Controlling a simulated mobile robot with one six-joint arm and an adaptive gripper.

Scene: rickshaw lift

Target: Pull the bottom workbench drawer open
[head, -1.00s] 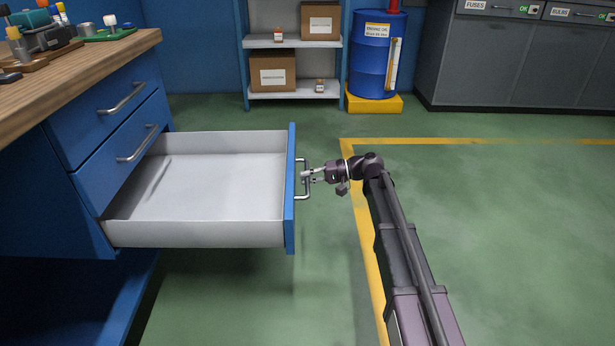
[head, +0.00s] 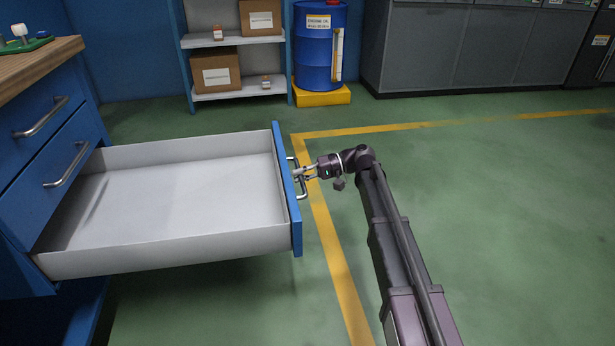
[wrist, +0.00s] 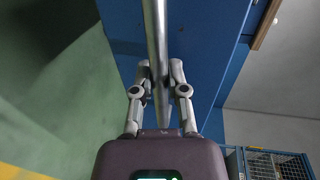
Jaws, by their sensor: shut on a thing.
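The bottom workbench drawer (head: 180,195) stands far out of the blue workbench (head: 75,125) in the head view. Its inside is pale grey and looks empty, and its front panel (head: 287,190) is blue. My gripper (head: 302,174) is at the drawer's metal handle (head: 301,186), on the outer side of the front panel. In the wrist view, the handle bar (wrist: 158,60) runs between the two fingers (wrist: 160,80), which are shut on it. The blue drawer front (wrist: 205,50) lies behind the fingers there.
Two shut drawers with bar handles (head: 68,165) sit above the open one. A shelf with boxes (head: 262,92), a blue oil drum (head: 318,50) on a yellow base and grey cabinets (head: 455,50) line the back. The green floor (head: 490,220) at right is clear.

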